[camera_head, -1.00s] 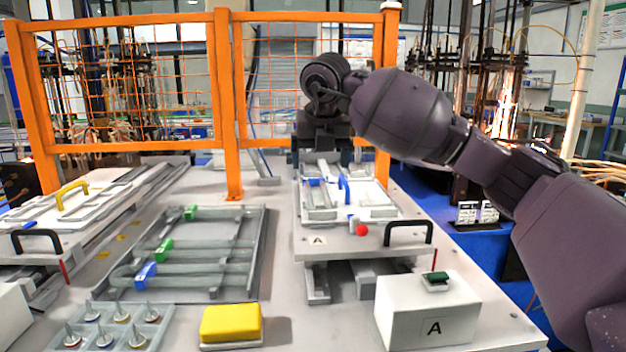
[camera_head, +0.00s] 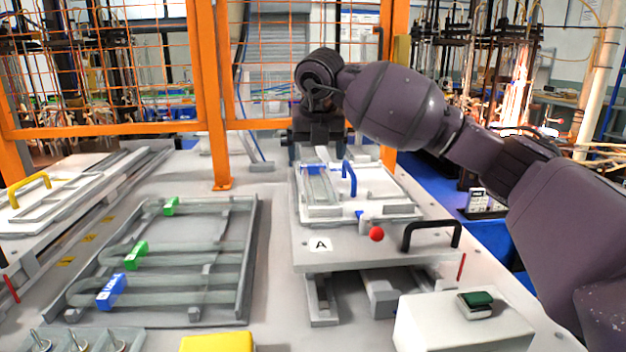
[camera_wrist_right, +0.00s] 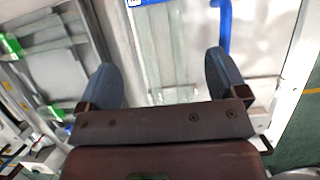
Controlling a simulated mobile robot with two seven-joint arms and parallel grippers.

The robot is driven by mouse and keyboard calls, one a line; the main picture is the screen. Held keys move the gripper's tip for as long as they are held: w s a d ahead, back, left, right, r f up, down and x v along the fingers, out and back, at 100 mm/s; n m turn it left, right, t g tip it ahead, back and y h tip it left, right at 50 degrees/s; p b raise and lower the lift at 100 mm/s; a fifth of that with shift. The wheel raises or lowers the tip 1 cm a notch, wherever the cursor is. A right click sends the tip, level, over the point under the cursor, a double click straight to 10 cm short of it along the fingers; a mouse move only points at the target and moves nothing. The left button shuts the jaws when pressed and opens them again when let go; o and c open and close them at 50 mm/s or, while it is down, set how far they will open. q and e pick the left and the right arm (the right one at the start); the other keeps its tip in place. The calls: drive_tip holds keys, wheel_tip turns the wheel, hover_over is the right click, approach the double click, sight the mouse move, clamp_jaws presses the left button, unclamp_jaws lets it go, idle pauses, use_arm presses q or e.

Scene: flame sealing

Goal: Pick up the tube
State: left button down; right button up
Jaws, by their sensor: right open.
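Several long grey-green tubes lie in a tray (camera_head: 252,285) left of centre, with green tags (camera_head: 136,255) and a blue tag (camera_head: 111,291). A pale translucent strip, perhaps a tube, lies in the fixture marked A (camera_head: 375,254); in the right wrist view this strip (camera_wrist_right: 165,50) runs between my fingers. A blue bent handle (camera_head: 350,177) stands beside it and also shows in the right wrist view (camera_wrist_right: 225,28). My right gripper (camera_head: 319,155) is over the far end of this fixture. In the right wrist view its fingers (camera_wrist_right: 160,85) are wide apart with nothing gripped. My left gripper is out of view.
A red knob (camera_head: 376,234) and a black handle (camera_head: 431,236) stick up from the fixture's front. A white box with a green button (camera_head: 478,299) is at the front right. A yellow block (camera_head: 217,343) is at the front edge. An orange mesh fence (camera_head: 212,100) stands behind.

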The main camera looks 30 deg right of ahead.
sight(315, 183)
drive_tip(key=shift+w+d+f, duration=0.1)
drive_tip(key=shift+w+f, duration=0.1)
drive_tip(key=shift+f, duration=0.3)
drive_tip(key=b+x, duration=0.1)
drive_tip(key=x, duration=0.3)
drive_tip(key=shift+f, duration=0.3)
drive_tip(key=shift+w+d+f+b, duration=0.1)
drive_tip(key=shift+f+b, duration=0.1)
drive_tip(key=shift+b, duration=0.1)
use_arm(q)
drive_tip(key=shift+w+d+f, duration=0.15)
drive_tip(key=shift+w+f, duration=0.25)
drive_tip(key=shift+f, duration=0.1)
use_arm(e)
drive_tip(key=shift+r, duration=0.2)
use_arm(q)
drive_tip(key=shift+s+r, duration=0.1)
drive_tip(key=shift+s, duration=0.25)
use_arm(e)
drive_tip(key=shift+f, duration=0.25)
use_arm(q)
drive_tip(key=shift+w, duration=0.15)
use_arm(e)
drive_tip(key=shift+c, duration=0.4)
drive_tip(key=c, duration=1)
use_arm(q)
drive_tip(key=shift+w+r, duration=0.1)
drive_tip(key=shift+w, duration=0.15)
use_arm(e)
drive_tip(key=shift+c, duration=0.2)
